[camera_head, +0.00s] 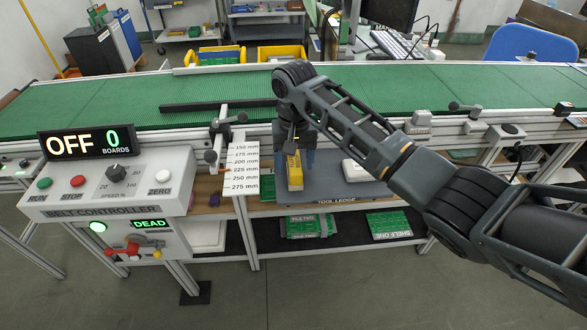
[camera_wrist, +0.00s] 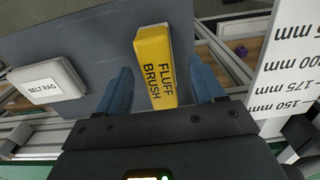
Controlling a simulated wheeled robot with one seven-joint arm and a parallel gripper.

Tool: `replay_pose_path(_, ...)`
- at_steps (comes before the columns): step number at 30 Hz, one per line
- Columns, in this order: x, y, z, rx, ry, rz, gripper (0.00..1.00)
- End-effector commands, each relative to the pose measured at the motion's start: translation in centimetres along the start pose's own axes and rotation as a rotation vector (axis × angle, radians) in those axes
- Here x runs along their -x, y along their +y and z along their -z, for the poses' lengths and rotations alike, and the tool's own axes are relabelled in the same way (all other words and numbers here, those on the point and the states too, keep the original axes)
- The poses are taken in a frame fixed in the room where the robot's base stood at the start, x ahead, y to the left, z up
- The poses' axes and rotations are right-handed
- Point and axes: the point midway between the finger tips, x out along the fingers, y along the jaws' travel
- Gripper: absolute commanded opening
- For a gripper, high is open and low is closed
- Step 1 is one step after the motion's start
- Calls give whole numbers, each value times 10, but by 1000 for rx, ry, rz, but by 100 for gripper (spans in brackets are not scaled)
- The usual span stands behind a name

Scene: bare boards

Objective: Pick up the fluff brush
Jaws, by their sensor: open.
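My gripper (camera_wrist: 165,85) is open, with one blue finger on each side of the brush and a gap visible on both sides. In the head view the yellow brush (camera_head: 294,172) shows on the ledge below my wrist, and my gripper (camera_head: 293,158) is over it, partly hidden by my arm. I cannot tell how far the fingers reach down beside the brush.
A white belt rag (camera_wrist: 47,84) lies left of the brush in the wrist view. A white millimetre scale plate (camera_head: 241,168) stands close to the ledge. The belt controller (camera_head: 110,190) is at the left. The green belt (camera_head: 400,85) runs behind. Green boards (camera_head: 388,225) lie on a lower shelf.

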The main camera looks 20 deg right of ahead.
Motion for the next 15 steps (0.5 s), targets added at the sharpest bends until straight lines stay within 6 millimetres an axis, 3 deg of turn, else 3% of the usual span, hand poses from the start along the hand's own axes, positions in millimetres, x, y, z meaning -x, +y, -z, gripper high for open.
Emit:
replay_pose_path(6, -24, 0, 1, 0, 0, -1, 68)
replay_pose_path(14, -26, 0, 1, 0, 0, 0, 68)
replay_pose_path(15, -26, 0, 1, 0, 0, 0, 64)
